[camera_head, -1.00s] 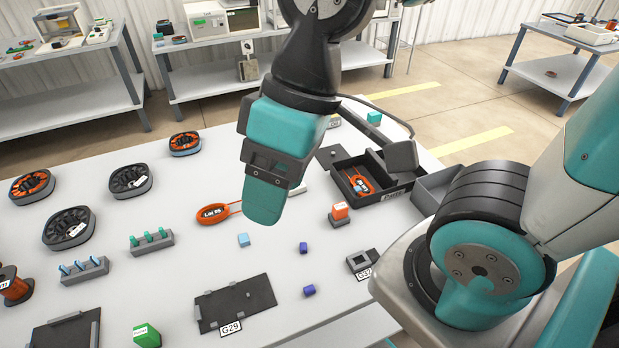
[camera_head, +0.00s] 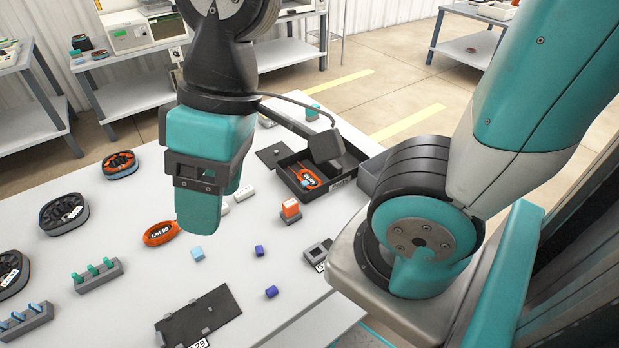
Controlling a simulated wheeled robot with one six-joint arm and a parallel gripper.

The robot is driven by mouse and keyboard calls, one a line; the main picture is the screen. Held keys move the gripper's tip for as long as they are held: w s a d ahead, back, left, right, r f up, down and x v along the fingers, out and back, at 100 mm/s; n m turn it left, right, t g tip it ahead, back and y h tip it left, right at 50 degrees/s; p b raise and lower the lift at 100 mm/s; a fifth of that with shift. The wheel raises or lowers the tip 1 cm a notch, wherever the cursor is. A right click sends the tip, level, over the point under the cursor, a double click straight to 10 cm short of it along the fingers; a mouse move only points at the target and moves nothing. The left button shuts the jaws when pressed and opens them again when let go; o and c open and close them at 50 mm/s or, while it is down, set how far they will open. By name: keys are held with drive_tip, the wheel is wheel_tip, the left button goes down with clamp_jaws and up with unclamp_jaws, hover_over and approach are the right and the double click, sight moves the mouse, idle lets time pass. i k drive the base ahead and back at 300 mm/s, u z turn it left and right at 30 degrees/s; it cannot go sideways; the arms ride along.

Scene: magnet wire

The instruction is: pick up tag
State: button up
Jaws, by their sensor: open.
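An orange oval tag (camera_head: 160,232) with dark "Lot 96" lettering lies flat on the white table, left of my gripper. A second orange tag with a loop (camera_head: 308,178) lies inside a black open tray (camera_head: 329,187) to the right. My gripper (camera_head: 213,215) has teal fingers and points down. It is open and appears empty, in front of the table area just right of the Lot 96 tag. The fingers hide part of the table behind them. How high the fingertips are above the table is hard to tell.
A light blue cube (camera_head: 198,254), two dark blue pieces (camera_head: 259,251) and an orange block on a grey base (camera_head: 290,209) stand nearby. White pieces (camera_head: 244,193) lie beside the fingers. A dark plate (camera_head: 199,317) is in front.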

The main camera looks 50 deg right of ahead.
sight(245, 192)
drive_tip(key=u, duration=1)
drive_tip(key=k, duration=0.65)
drive_tip(key=z, duration=1)
